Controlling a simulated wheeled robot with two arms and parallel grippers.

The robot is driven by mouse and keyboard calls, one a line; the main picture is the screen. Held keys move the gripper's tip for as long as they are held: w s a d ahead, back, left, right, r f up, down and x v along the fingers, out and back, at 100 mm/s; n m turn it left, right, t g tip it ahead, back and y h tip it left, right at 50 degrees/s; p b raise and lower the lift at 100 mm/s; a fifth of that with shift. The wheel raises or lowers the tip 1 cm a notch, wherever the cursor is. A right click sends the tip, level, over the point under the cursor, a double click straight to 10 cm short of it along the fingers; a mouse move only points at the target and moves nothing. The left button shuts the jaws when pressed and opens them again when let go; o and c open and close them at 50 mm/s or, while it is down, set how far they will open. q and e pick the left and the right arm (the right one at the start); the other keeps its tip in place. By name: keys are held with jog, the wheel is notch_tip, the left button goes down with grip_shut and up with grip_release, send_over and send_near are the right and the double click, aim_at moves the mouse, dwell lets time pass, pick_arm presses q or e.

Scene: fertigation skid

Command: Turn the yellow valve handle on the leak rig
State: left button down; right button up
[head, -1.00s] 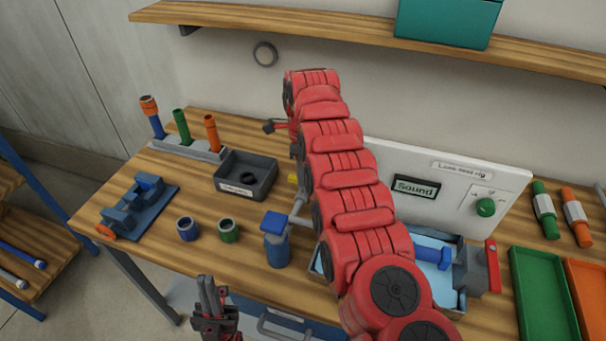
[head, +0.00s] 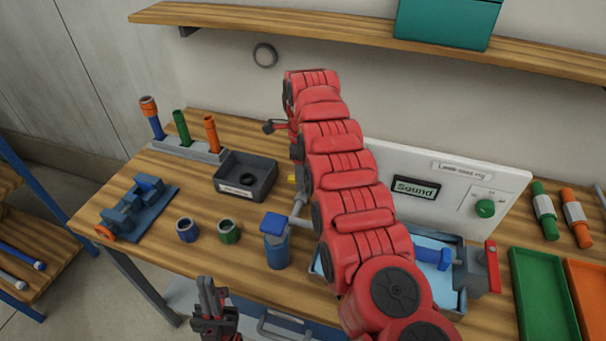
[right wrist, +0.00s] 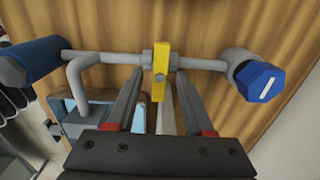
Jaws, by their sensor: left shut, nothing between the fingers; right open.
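The yellow valve handle (right wrist: 161,70) sits on a grey pipe (right wrist: 205,64) in the right wrist view. My right gripper (right wrist: 160,84) is open, one finger on each side of the handle. Gaps show between fingers and handle; whether either touches it I cannot tell. In the head view my red right arm hides most of the handle, and only a small yellow bit (head: 292,179) shows. The leak rig has a white panel (head: 450,190) with a "Sound" display (head: 415,188) and a green knob (head: 485,208). My left gripper (head: 208,285) is shut and empty at the front edge of the bench.
A blue-capped cylinder (head: 276,245) stands left of my right arm. A grey bin (head: 245,192), a blue collar (head: 187,230) and a green collar (head: 228,232) are on the bench. A blue fixture (head: 137,205) is at left; a green tray (head: 543,290) is at right.

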jog(key=shift+r, duration=0.35)
notch_tip(320, 180, up, 5)
jog(key=shift+d+r+p, duration=0.1)
jog(key=shift+d+p, duration=0.05)
jog(key=shift+p, duration=0.8)
notch_tip(320, 180, up, 12)
jog(key=p, duration=1.1)
jog(key=shift+f, duration=0.2)
